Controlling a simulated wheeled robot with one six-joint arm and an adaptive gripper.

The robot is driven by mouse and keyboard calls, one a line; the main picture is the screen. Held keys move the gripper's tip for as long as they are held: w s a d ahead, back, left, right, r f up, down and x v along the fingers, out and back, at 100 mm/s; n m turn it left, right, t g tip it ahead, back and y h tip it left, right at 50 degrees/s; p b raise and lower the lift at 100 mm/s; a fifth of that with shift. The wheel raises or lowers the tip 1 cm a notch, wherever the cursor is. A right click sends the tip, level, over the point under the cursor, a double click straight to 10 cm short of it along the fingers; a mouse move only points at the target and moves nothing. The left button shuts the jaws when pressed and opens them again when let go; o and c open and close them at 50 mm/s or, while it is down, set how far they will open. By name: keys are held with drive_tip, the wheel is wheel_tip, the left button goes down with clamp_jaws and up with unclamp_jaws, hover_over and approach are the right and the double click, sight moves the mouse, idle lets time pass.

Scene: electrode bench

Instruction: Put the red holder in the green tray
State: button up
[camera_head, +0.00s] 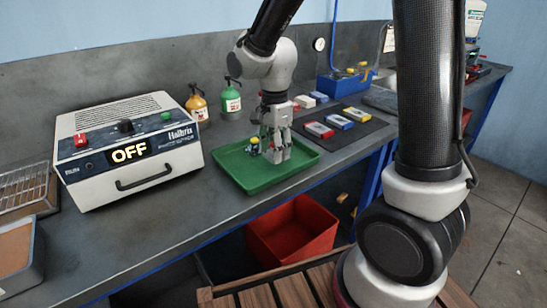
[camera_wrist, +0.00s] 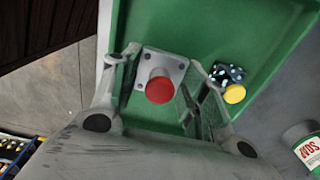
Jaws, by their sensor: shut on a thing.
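The red holder (camera_wrist: 159,90), a red round knob on a grey metal plate, sits between my fingers in the wrist view. My gripper (camera_wrist: 163,82) is shut on it. In the head view my gripper (camera_head: 276,155) points down inside the outline of the green tray (camera_head: 237,175), right of its middle. My fingers hide the red holder there. The tray also fills much of the wrist view (camera_wrist: 215,30). I cannot tell whether the holder touches the tray floor.
A dark piece with a yellow knob (camera_wrist: 234,93) is in the tray, close beside one finger; it also shows in the head view (camera_head: 253,146). A white power box (camera_head: 130,150) stands left. Green (camera_head: 231,103) and orange (camera_head: 197,108) bottles stand behind. A dark mat (camera_head: 365,131) with coloured blocks lies right.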

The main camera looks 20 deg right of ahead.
drive_tip(key=shift+f, duration=1.6)
drive_tip(key=shift+f, duration=0.15)
drive_tip(key=o, duration=1.3)
drive_tip(key=shift+o, duration=0.2)
wheel_tip(320, 180, up, 12)
drive_tip(key=shift+r, duration=0.2)
drive_tip(key=s+d+r+n+t, duration=0.2)
drive_tip(key=s+d+r+n, duration=0.1)
drive_tip(key=s+d+n, duration=0.4)
drive_tip(key=s+d+r+n+t, duration=0.2)
drive_tip(key=s+d+n, duration=0.5)
drive_tip(key=s, duration=0.4)
drive_tip(key=shift+s+d+r, duration=0.35)
drive_tip(key=shift+r, duration=0.3)
